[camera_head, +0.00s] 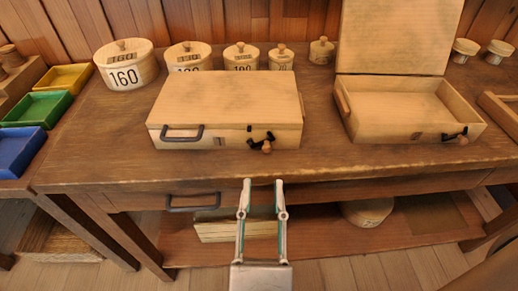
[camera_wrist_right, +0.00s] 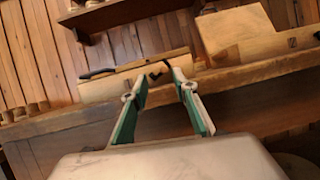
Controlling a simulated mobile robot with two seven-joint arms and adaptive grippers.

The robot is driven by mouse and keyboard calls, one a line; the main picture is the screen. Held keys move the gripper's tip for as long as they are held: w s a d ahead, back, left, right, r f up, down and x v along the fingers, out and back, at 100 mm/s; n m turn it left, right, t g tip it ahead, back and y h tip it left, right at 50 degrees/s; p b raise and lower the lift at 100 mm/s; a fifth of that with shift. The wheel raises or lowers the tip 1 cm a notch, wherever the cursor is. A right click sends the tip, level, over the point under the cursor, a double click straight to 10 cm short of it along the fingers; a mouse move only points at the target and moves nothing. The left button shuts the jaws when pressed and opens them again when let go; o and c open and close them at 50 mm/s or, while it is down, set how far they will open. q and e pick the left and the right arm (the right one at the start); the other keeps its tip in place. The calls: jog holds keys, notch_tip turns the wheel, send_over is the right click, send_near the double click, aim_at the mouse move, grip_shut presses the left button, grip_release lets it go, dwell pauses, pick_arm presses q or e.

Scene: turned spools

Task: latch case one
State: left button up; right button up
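A closed wooden case (camera_head: 225,100) with a single-stroke mark on its front stands near the table's front edge. Its lid is down. A dark latch (camera_head: 262,139) with a small wooden knob is at the front right; whether it is engaged is too small to tell. My right gripper (camera_head: 263,184) is open and empty, in front of the table edge and below the latch, apart from the case. In the right wrist view, the case (camera_wrist_right: 120,86) and latch (camera_wrist_right: 158,72) show beyond the open fingers (camera_wrist_right: 159,75). My left gripper is not in view.
A second case (camera_head: 400,112) stands open to the right, lid upright. Round labelled boxes (camera_head: 125,75) line the back. Yellow, green (camera_head: 38,109) and blue trays are at the left.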

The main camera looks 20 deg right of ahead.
aim_at(267, 151)
jog(key=shift+m+g+h, duration=0.3)
jog(key=shift+m+g, duration=0.1)
jog(key=shift+m, duration=0.2)
jog(key=shift+f+x, duration=0.15)
jog(key=shift+x, duration=1.75)
jog(key=shift+f+x, duration=0.2)
jog(key=shift+x, duration=1.75)
jog(key=shift+d, duration=0.2)
grip_shut()
